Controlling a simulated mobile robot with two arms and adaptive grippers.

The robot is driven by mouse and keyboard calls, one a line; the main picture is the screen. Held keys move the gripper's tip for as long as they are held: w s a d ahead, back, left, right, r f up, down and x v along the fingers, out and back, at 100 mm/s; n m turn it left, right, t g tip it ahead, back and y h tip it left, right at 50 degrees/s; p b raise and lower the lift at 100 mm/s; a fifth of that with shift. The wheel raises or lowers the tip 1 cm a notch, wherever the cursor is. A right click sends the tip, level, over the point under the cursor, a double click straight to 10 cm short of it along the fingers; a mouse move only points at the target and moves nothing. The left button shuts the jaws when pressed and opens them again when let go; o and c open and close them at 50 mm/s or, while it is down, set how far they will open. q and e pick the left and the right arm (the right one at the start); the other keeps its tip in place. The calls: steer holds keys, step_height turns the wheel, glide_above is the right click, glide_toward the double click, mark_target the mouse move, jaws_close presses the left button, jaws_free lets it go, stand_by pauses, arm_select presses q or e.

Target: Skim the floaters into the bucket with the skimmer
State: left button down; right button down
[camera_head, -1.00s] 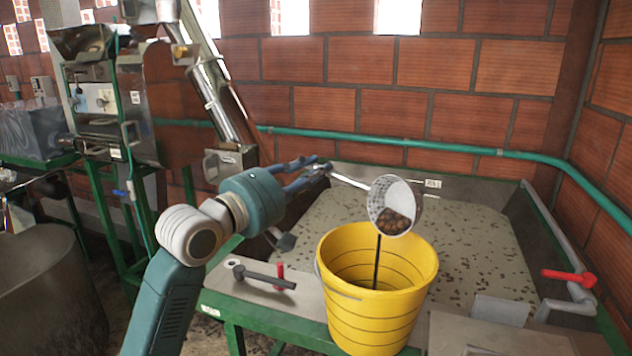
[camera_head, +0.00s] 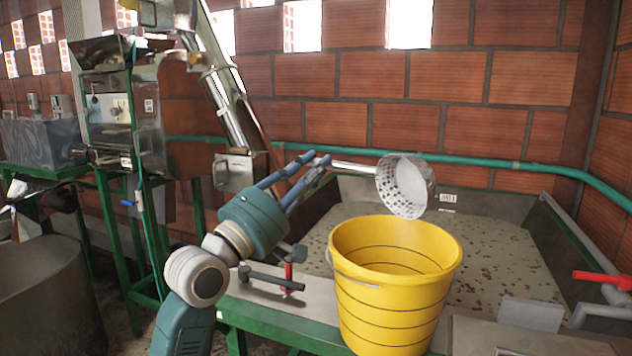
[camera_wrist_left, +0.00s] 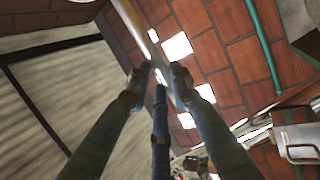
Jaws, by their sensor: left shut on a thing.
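My left gripper (camera_head: 322,164) is shut on the handle of the skimmer (camera_head: 405,186). The skimmer's perforated metal bowl is held above the back right rim of the yellow bucket (camera_head: 393,310), tipped on its side with its open face toward me. No floaters show in the bowl. The bucket stands upright on the ledge in front of the tank, and its bottom is hidden. Dark floaters (camera_head: 490,257) lie scattered on the tank's greyish surface. The left wrist view shows the fingers (camera_wrist_left: 155,84) closed around the handle (camera_wrist_left: 137,30). My right gripper is out of view.
A red-handled valve (camera_head: 600,278) stands at the right edge. A dark lever with a red part (camera_head: 288,280) sits on the ledge left of the bucket. A green pipe (camera_head: 480,163) runs along the brick wall. A machine with a chute (camera_head: 228,110) stands at left.

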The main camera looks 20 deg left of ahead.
arm_select(q)
steer(key=shift+s+a+f+n+t+b, duration=0.3)
steer(key=shift+t+b, duration=0.3)
steer(key=shift+b, duration=0.65)
steer(key=shift+s+a+f+n+t+b, duration=0.15)
steer(key=shift+n+t+b, duration=0.35)
steer(key=shift+b, duration=0.7)
steer(key=shift+s+r+t+y+b, duration=0.2)
steer(key=shift+t+y+b, duration=0.2)
steer(key=shift+t+b, duration=0.4)
